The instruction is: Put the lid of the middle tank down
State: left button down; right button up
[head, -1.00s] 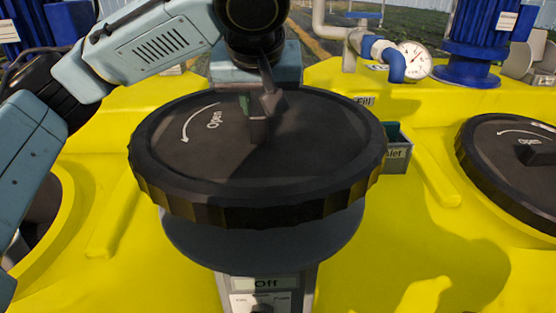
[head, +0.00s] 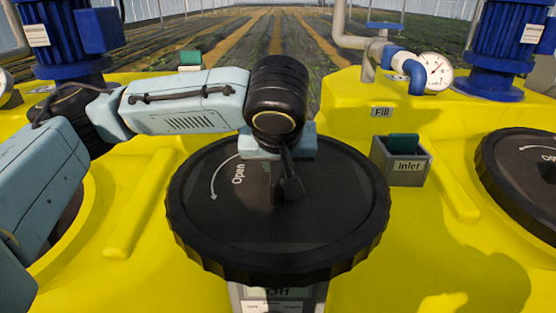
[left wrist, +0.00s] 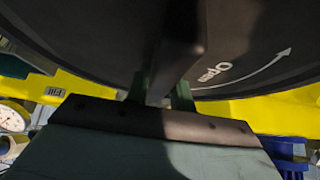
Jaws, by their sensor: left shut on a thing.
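The middle tank's lid (head: 335,215) is a round black disc with a ribbed rim, a white arrow and the word "Open". It lies nearly level over the middle of the yellow tank body (head: 400,230) in the head view. My left gripper (head: 277,178) is above its centre, shut on the lid's upright handle. In the left wrist view, the greenish fingers (left wrist: 163,88) sit on both sides of the handle, with the lid's dark top (left wrist: 105,45) behind. The lid hides the opening beneath it; I cannot tell whether it touches the rim. My right gripper is not in view.
Another black lid (head: 525,175) is at the right edge. An inlet box (head: 402,167), a pressure gauge (head: 436,73) and a blue pump (head: 500,45) stand behind on the right. A grey control box (head: 280,297) is partly hidden below the lid's front rim.

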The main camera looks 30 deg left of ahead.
pick_arm(q)
jog(key=c, duration=1.2)
grip_release()
jog(key=shift+s+d+r, duration=0.1)
jog(key=shift+r, duration=0.2)
jog(key=v, duration=1.1)
jog(key=shift+s+d+r, duration=0.1)
jog(key=shift+s+r, duration=0.1)
